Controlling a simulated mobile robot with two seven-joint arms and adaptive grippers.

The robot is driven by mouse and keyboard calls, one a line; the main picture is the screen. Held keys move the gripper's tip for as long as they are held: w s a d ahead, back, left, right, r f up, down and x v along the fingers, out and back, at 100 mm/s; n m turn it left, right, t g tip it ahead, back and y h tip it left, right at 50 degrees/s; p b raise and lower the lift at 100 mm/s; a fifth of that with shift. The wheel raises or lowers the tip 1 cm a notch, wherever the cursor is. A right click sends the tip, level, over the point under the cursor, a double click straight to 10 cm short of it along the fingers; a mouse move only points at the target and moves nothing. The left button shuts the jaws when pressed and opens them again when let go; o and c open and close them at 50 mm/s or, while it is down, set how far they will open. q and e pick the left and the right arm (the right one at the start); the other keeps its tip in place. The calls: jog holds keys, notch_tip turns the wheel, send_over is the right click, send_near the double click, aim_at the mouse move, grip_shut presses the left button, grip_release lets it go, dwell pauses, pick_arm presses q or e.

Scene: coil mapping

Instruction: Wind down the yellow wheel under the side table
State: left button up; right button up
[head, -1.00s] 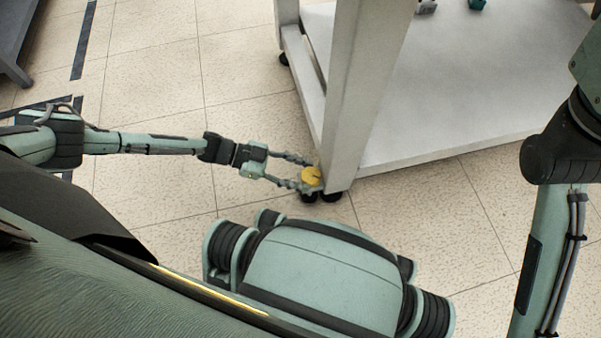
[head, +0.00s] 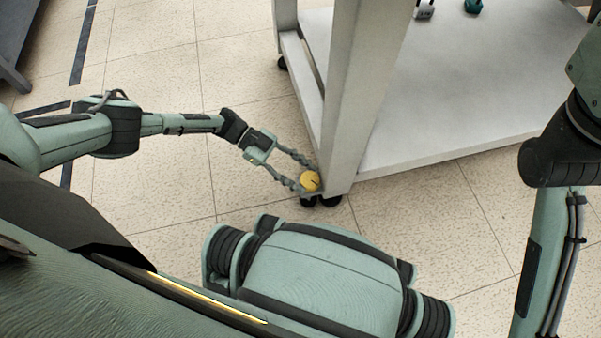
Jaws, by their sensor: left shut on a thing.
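The yellow wheel (head: 310,181) sits low at the near corner of the white side table (head: 352,95), beside the foot of its leg and just above a black caster (head: 329,200). My left gripper (head: 309,179) reaches in from the left, its two fingers on either side of the yellow wheel and shut on it. The fingertips partly cover the wheel's edge. A dark line shows across the wheel's top. My right arm (head: 550,215) hangs at the right edge; its gripper is out of the picture.
The table's low white shelf (head: 440,120) spreads to the right, with a dark weight-like object (head: 424,10) and a green one (head: 474,5) at its far side. Another caster (head: 282,63) stands at the far left corner. Tiled floor (head: 160,200) is open left of the table.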

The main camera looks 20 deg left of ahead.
pick_arm(q)
jog(key=o, duration=1.2)
jog(key=shift+c, duration=0.2)
